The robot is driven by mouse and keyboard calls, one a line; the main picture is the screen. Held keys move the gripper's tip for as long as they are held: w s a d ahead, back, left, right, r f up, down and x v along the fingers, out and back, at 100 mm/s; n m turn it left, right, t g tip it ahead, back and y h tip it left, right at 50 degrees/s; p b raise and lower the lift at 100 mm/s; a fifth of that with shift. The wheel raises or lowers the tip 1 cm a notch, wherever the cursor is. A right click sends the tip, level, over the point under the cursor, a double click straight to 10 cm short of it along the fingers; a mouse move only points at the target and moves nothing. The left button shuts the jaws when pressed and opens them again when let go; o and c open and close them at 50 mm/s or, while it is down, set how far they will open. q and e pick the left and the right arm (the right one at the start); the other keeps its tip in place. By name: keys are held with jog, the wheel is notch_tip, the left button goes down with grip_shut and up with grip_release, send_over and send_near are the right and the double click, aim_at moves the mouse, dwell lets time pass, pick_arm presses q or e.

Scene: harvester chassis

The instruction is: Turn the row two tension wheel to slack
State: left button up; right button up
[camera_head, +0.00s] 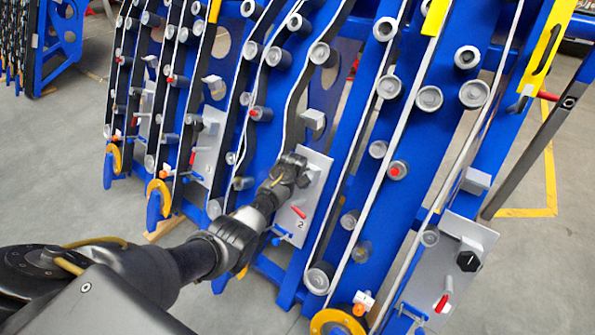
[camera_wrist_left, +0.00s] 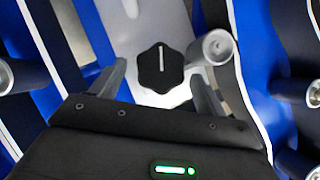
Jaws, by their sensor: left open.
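The row two tension wheel (camera_wrist_left: 160,69) is a black lobed knob with a white pointer line, on a light grey plate. In the left wrist view its line points nearly straight up. My left gripper (camera_wrist_left: 160,78) is open, with one finger on each side of the wheel and gaps to both. I cannot tell whether the fingertips reach its depth. In the head view my left gripper (camera_head: 292,168) is at the upper part of the plate marked 2 (camera_head: 312,185) and hides the wheel. My right gripper is not in view.
A grey roller (camera_wrist_left: 213,48) stands close beside the wheel, near the right finger. A red lever (camera_head: 298,211) and a blue handle (camera_head: 282,236) sit lower on the plate. Another plate with a black knob (camera_head: 467,261) is at the right. Blue panels with rollers and belts surround the arm.

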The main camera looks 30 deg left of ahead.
pick_arm(q)
jog(key=v, duration=0.7)
jog(key=shift+p, duration=0.4)
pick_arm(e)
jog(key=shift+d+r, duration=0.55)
pick_arm(q)
jog(key=shift+f, duration=0.1)
jog(key=s+d+f+n+g, duration=0.1)
jog(key=s+d+f+g, duration=0.1)
jog(key=s+f, duration=1.2)
jog(key=s+d+f+n+g, duration=0.1)
jog(key=s+f, duration=0.9)
jog(key=f, duration=0.8)
jog(key=s+d+f+g, duration=0.1)
jog(key=s+f, duration=0.3)
jog(key=s, duration=0.9)
jog(key=s+d+f+n+g+h, duration=0.1)
jog(key=s+f, duration=0.4)
jog(key=s, duration=0.8)
jog(key=s+d+f+n+g+h, duration=0.1)
jog(key=s+f, duration=0.3)
jog(key=s, duration=0.9)
jog(key=shift+s+d+f, duration=0.25)
jog(key=shift+d+f, duration=0.15)
jog(key=shift+d, duration=0.45)
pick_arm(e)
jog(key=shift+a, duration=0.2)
